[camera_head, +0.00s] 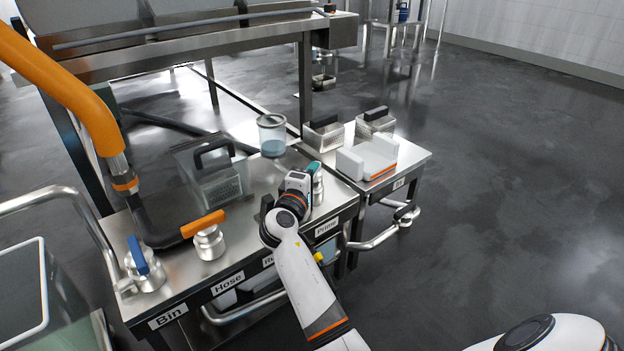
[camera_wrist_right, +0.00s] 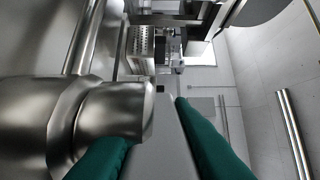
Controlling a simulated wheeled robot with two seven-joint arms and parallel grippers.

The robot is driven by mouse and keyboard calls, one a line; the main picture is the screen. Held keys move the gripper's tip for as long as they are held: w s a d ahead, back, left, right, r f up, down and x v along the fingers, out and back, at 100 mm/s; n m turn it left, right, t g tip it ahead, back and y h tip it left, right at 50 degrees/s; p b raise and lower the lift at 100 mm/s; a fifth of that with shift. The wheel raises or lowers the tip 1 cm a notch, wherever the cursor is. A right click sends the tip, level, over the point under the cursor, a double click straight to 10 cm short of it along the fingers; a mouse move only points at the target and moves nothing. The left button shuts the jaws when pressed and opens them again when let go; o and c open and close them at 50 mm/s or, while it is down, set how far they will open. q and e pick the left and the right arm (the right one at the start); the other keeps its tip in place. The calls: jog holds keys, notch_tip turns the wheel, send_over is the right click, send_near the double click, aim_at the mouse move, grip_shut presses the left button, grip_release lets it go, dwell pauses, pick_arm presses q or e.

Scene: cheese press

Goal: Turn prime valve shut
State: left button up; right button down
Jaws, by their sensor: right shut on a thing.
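The prime valve (camera_head: 317,190) is a silver fitting on the steel bench's right end, above the "Prime" label (camera_head: 327,226). My right gripper (camera_head: 312,173) reaches it from the front and is shut on it. Its white and dark body hides most of the valve's handle. In the right wrist view, the green fingers (camera_wrist_right: 160,150) are on both sides of a grey bar, with the rounded metal body of the valve (camera_wrist_right: 110,110) at the left. How far the handle is turned I cannot tell. My left gripper is not in view.
The hose valve (camera_head: 208,243) with an orange handle and the bin valve (camera_head: 150,274) with a blue handle stand to the left. A side cart (camera_head: 410,160) holds a white press part (camera_head: 367,158) and metal moulds.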

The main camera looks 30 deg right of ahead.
jog(key=shift+g, duration=0.3)
jog(key=c, duration=1.3)
grip_release()
